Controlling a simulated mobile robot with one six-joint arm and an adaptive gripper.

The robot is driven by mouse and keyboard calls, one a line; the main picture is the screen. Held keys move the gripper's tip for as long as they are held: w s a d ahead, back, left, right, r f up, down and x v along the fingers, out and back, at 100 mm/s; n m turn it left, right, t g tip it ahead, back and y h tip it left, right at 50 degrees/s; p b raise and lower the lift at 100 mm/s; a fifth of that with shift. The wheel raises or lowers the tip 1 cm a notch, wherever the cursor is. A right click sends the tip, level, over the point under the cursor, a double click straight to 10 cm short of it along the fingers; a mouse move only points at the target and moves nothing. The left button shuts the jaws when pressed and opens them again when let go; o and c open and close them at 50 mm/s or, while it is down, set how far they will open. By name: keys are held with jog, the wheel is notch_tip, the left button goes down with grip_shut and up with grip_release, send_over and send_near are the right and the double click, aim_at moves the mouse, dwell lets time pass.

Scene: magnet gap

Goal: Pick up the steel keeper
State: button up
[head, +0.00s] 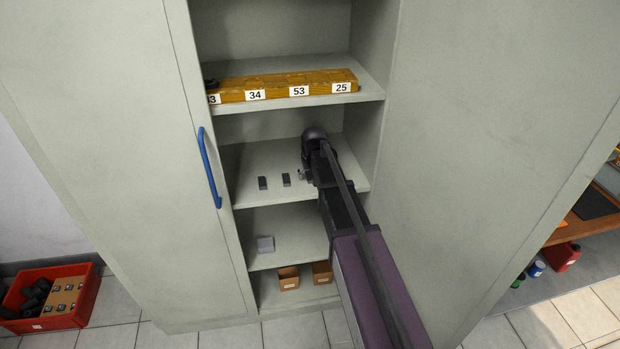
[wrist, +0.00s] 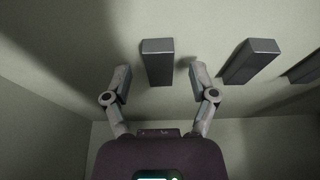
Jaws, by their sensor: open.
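Several plain dark grey blocks stand in a row on the middle cabinet shelf; they look alike, so I cannot tell by looks which is the steel keeper. In the wrist view one grey block (wrist: 158,62) shows between the fingertips of my gripper (wrist: 161,78), with a gap on each side. A second block (wrist: 250,61) is to its right, and a third (wrist: 306,69) is cut off by the right edge. My gripper (head: 305,174) is open and empty over the shelf in the head view. Two blocks (head: 262,183) (head: 286,180) show left of it there; the arm hides part of the shelf.
The shelf above holds a yellow-brown numbered rack (head: 275,88). Cabinet doors flank the opening; the left one has a blue handle (head: 209,168).

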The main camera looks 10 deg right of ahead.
grip_shut()
jog(key=shift+r, duration=0.1)
dwell(0.5)
notch_tip(320, 180, up, 3)
jog(key=p, duration=0.3)
jog(key=s+r+p, duration=0.1)
jog(key=s+p, duration=0.1)
jog(key=s, duration=1.4)
jog(key=shift+r, duration=0.4)
notch_tip(320, 180, up, 5)
jog(key=p, duration=0.4)
jog(key=shift+f+p, duration=0.15)
jog(key=shift+p, duration=0.25)
